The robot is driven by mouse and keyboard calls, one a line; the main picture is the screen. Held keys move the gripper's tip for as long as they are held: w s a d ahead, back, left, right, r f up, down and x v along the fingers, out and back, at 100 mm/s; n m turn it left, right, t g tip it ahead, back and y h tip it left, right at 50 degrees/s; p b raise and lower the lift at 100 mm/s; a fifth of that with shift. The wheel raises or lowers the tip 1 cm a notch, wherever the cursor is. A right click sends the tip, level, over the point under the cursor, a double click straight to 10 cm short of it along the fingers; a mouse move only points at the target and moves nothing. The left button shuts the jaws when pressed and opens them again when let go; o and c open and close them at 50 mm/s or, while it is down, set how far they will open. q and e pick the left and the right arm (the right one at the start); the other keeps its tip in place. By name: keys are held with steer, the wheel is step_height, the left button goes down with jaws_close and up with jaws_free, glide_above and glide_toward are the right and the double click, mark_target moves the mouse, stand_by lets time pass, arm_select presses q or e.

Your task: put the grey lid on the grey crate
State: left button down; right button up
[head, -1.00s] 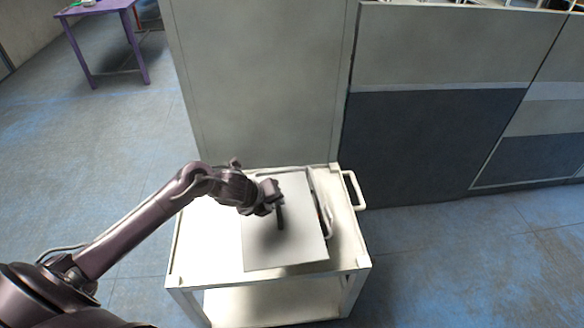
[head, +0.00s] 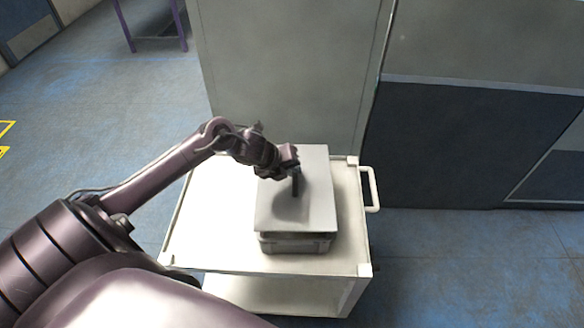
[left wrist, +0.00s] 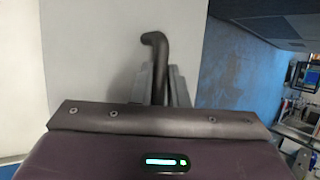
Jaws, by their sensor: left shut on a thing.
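The grey lid (head: 312,208) is a flat pale plate with a dark upright handle (head: 296,184). My left gripper (head: 293,167) is shut on the handle; in the left wrist view the handle (left wrist: 157,52) stands between the fingers (left wrist: 160,86). The lid lies over the grey crate (head: 297,244), whose front wall shows below the lid's near edge. Whether the lid rests on the rim or hovers just above it cannot be told. The crate's inside is hidden under the lid. My right gripper is not in view.
The crate stands on a white cart (head: 205,233) with a lower shelf and a side handle (head: 371,189). The cart top is bare left of the crate. A tall grey panel (head: 290,70) stands behind the cart. A purple table (head: 155,40) is far back left.

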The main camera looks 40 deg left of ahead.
mark_target(291, 181)
arm_select(q)
step_height(291, 181, down, 2)
steer(key=shift+f+b, duration=0.25)
steer(key=shift+b, duration=0.6)
steer(key=shift+f, duration=0.35)
steer(key=shift+f+b, duration=0.65)
steer(key=shift+b, duration=0.2)
steer(key=shift+f+b, duration=0.65)
steer(key=shift+f, duration=0.25)
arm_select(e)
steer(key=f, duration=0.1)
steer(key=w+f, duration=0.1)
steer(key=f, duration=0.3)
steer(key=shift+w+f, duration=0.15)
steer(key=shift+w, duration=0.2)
arm_select(q)
steer(key=shift+s+f, duration=0.1)
steer(key=shift+s, duration=0.05)
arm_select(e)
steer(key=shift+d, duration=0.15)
arm_select(q)
steer(key=c, duration=1.3)
jaws_free()
steer(key=shift+c, duration=0.2)
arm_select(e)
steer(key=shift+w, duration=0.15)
